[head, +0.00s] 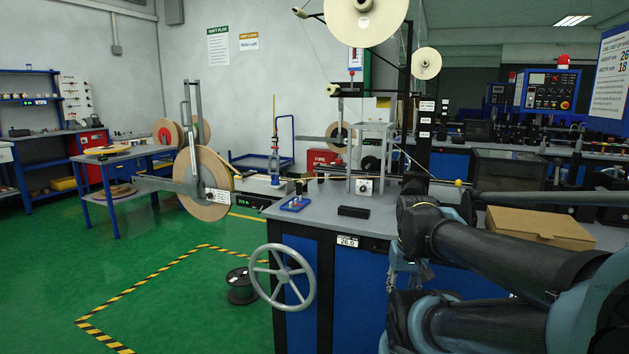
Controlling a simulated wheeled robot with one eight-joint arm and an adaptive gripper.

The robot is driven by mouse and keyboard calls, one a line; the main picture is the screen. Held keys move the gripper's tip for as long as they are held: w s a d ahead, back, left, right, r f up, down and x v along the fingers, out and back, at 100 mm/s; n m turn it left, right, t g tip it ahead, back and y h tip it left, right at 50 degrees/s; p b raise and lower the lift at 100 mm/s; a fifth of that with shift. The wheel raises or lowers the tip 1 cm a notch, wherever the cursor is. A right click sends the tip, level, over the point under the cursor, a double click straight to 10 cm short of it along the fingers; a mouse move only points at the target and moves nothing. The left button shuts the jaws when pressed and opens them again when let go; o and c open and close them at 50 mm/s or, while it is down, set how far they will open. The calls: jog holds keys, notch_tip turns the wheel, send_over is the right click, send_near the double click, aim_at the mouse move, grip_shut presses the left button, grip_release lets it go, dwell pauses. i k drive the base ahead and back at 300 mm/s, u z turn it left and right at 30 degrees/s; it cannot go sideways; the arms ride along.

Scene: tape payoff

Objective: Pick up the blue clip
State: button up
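A small blue item (295,203) with short upright pieces, some reddish, sits near the left front edge of the grey workbench (325,216). It is too small to tell whether it is the blue clip or a holder for clips. No other thing on this bench shows clearly as a blue clip. My dark arm fills the lower right, over the right part of the bench. My gripper's fingers do not show in the head view.
A black block (353,212) lies right of the blue item. A metal frame (371,160) stands behind. A handwheel (282,278) juts from the bench front. A cardboard box (539,228) lies right, near my arm.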

aim_at(275, 181)
jog(key=z, duration=0.8)
jog(key=k, duration=0.8)
jog(key=u, duration=1.35)
jog(key=i, duration=1)
jog(key=z, duration=0.05)
